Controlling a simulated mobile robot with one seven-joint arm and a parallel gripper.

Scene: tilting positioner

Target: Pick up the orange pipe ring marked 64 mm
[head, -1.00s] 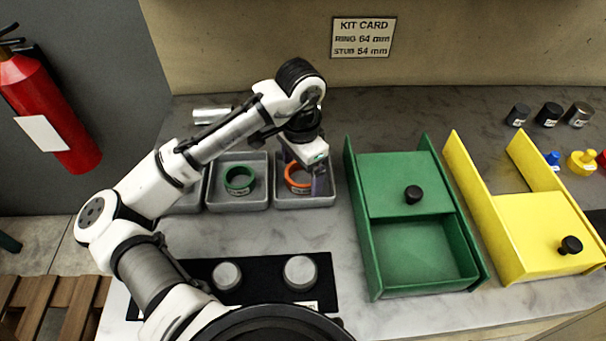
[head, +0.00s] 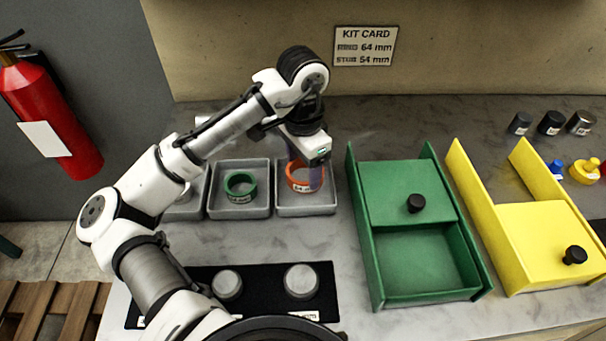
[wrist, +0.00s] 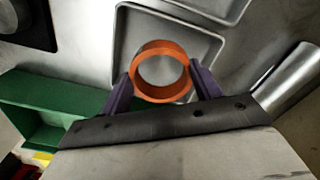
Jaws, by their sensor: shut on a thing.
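The orange pipe ring (head: 300,178) is at the right-hand grey tray (head: 307,209), with a white label on its side that reads 64 mm. In the wrist view the ring (wrist: 161,96) sits between the two purple fingers of my gripper (wrist: 163,88), which touch it on opposite sides. My gripper (head: 306,178) is shut on the ring. In the wrist view the ring appears above the tray (wrist: 125,45) and overlaps its edge. The kit card (head: 364,46) on the wall reads RING 64 mm, STUB 54 mm.
A green ring (head: 240,185) lies in the neighbouring grey tray (head: 238,212). A green box (head: 372,275) with a black knob stands right of the trays, and a yellow box (head: 535,228) beyond it. Two grey discs sit on a black mat (head: 258,290) in front.

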